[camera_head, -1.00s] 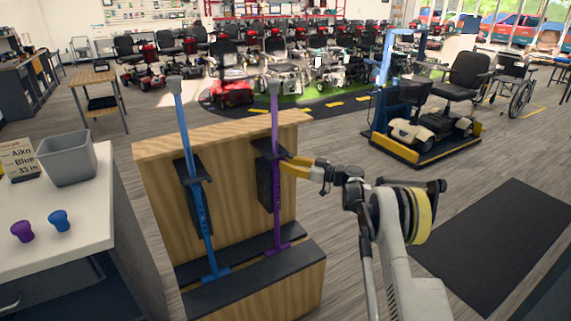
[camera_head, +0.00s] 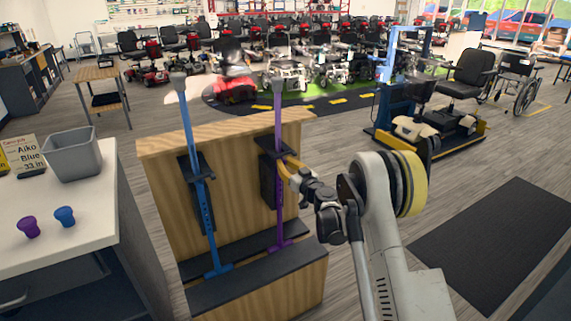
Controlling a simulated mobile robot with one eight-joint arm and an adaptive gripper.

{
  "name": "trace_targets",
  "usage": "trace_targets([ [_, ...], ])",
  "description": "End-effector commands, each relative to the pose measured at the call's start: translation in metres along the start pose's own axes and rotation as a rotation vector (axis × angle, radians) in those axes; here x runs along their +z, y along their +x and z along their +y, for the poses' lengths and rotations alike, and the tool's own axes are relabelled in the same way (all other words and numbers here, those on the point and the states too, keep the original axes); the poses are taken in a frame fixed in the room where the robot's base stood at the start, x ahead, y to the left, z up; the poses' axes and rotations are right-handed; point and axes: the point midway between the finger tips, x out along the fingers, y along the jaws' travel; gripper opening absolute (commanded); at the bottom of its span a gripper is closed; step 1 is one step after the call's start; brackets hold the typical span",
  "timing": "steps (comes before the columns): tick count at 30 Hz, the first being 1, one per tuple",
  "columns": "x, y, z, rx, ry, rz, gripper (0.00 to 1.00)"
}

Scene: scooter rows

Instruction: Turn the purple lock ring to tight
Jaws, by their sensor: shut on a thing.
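The purple cane (camera_head: 278,120) stands upright in a black bracket on the right part of the wooden stand (camera_head: 233,131). My gripper (camera_head: 284,163), with yellow fingers, reaches it from the right at the bracket's height. The fingers are shut around the purple shaft where its lock ring would sit. The ring itself is hidden by the fingers and bracket, so I cannot tell how far it is turned. A blue cane (camera_head: 186,118) stands in a like bracket to the left, apart from my gripper.
A white counter (camera_head: 85,240) at left holds a grey bin (camera_head: 73,157), a sign card (camera_head: 27,158), a purple cup-shaped piece (camera_head: 29,227) and a blue one (camera_head: 65,216). A dark mat (camera_head: 497,250) lies at right.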

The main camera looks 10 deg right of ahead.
Motion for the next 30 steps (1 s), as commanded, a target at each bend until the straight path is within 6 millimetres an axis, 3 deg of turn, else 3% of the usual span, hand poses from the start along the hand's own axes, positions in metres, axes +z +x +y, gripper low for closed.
trace_targets([
  [17,0.0000,0.0004,-0.0020,0.042,0.000,0.000,0.00],
  [18,0.0000,0.0004,-0.0020,0.042,0.000,0.000,0.15],
  [20,0.0000,0.0004,-0.0020,0.042,0.000,0.000,0.34],
  [30,-0.0001,-0.0012,-0.0017,0.042,0.000,0.000,0.36],
])
